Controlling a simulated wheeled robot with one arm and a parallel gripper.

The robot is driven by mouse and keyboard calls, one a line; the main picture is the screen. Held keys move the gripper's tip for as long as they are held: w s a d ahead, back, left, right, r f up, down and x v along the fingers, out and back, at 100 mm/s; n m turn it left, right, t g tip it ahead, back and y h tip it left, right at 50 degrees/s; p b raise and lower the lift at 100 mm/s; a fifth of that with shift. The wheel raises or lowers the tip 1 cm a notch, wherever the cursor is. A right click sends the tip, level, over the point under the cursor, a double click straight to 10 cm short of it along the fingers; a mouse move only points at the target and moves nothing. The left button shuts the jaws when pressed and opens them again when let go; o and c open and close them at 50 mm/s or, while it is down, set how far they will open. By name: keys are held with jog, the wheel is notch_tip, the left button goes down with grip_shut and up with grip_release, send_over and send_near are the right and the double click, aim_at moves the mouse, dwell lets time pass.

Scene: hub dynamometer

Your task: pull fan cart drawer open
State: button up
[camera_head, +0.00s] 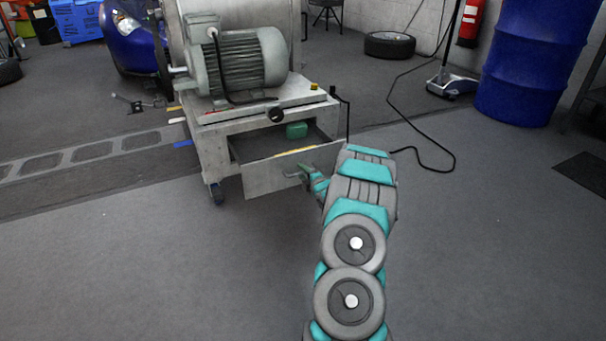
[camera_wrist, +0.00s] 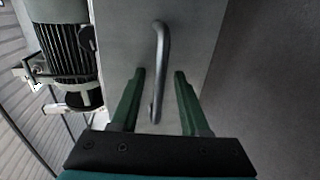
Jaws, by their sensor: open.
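The fan cart (camera_head: 212,150) is a grey metal cart with a motor on top. Its drawer (camera_head: 265,178) stands partly open, its front panel away from the cart body and its inside showing. In the wrist view the drawer front (camera_wrist: 200,35) fills the middle, with a bent metal bar handle (camera_wrist: 160,50) on it. My gripper (camera_wrist: 160,73) is open, with one green finger on each side of the handle and a visible gap to both. In the head view my gripper (camera_head: 309,174) is at the drawer front, partly hidden by my arm.
A green object (camera_head: 297,130) lies in the drawer. The grey-green motor (camera_head: 240,62) sits above it. A black cable (camera_head: 440,160) runs along the floor at right, near a blue barrel (camera_head: 535,60). The floor in front of the cart is clear.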

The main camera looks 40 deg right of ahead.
jog(key=v, duration=0.8)
jog(key=shift+p, duration=0.4)
jog(key=shift+w, duration=0.1)
